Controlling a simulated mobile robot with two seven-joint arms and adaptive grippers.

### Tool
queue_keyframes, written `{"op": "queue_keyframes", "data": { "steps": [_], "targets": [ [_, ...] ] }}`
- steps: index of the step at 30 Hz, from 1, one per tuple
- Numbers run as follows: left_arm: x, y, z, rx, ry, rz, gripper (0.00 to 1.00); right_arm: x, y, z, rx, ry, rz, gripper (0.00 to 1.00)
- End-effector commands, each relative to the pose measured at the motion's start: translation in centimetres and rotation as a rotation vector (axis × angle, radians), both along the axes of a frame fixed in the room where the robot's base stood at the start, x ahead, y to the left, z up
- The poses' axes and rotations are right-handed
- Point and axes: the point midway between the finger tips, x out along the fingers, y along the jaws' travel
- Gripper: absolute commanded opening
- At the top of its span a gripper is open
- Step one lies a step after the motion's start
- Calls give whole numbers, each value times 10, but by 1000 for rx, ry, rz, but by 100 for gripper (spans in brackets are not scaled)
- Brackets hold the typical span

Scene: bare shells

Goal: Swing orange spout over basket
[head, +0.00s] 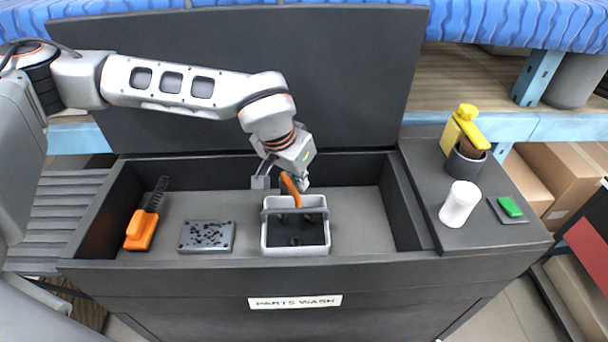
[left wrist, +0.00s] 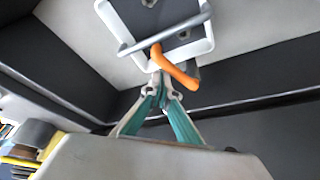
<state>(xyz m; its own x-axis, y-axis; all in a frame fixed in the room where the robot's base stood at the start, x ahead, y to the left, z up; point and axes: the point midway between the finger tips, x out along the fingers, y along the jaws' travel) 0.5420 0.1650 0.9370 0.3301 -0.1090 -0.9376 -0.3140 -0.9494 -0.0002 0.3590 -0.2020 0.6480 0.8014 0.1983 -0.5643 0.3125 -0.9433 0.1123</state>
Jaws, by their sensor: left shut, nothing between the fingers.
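The orange spout (head: 290,188) is a short slanted bar at the back of the wash basin. Its lower end overlaps the rear rim and handle of the basket in the picture. It also shows in the left wrist view (left wrist: 178,70), crossing the basket's edge. The basket (head: 266,238) is pale-rimmed with a grey handle bar and dark inside, holding small dark parts. My left gripper (head: 303,182) is shut and empty close beside the spout; in the left wrist view its fingers (left wrist: 159,85) meet just below the spout. Contact cannot be told. My right gripper is out of view.
An orange-handled brush (head: 141,230) and a grey perforated block (head: 207,236) lie left in the basin. On the right ledge stand a white cylinder (head: 460,204), a grey cup (head: 466,162) with a yellow bottle, and a green block (head: 510,206). The raised dark lid (head: 350,80) stands behind.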

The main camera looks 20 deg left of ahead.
Motion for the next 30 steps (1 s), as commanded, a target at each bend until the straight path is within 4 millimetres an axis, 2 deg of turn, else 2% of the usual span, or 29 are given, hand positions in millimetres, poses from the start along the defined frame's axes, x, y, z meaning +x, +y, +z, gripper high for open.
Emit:
{"op": "queue_keyframes", "data": {
  "steps": [12, 30],
  "targets": [
    [-16, 15, -1, 1, 3, 2, 0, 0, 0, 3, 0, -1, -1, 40],
    [-21, 24, -3, 4, 10, 7, 0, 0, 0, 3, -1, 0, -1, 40]
  ]
}}
